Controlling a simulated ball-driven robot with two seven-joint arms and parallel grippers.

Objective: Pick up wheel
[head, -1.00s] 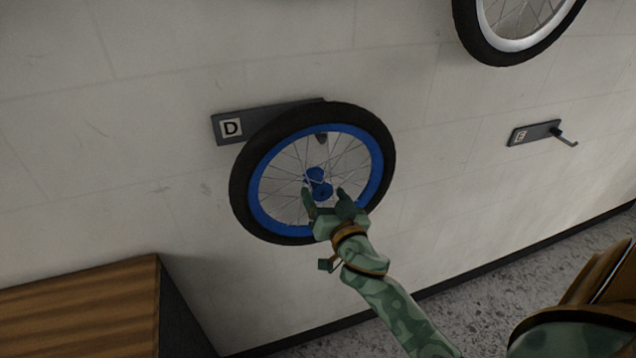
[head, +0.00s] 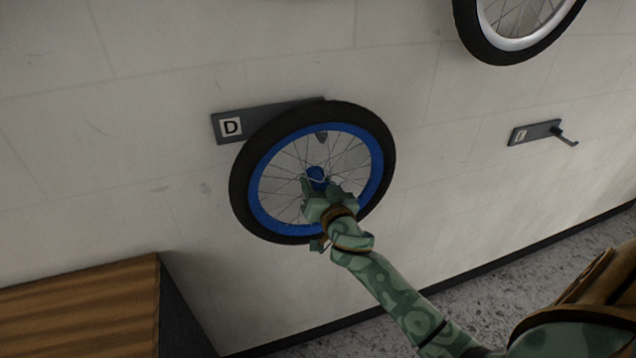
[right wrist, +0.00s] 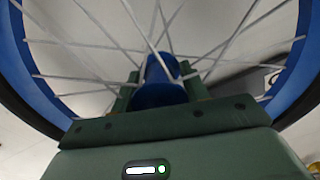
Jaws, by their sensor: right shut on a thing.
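A wheel with a black tyre and blue rim (head: 258,212) hangs against the wall at the plate marked D. Its blue hub (head: 317,174) shows at the centre among thin spokes. My right gripper (head: 318,188) reaches in from the lower right and is shut on the hub. In the right wrist view the blue hub (right wrist: 160,85) stands between the two green fingers, with the spokes and blue rim (right wrist: 40,85) around it. The fingertips are partly hidden behind the hub and palm. My left gripper is not in view.
The grey wall plate D (head: 231,127) is partly behind the wheel. An empty hook plate (head: 537,132) is on the wall to the right. A silver-rimmed wheel (head: 490,48) hangs at top right. A wooden-topped box (head: 80,305) stands at lower left.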

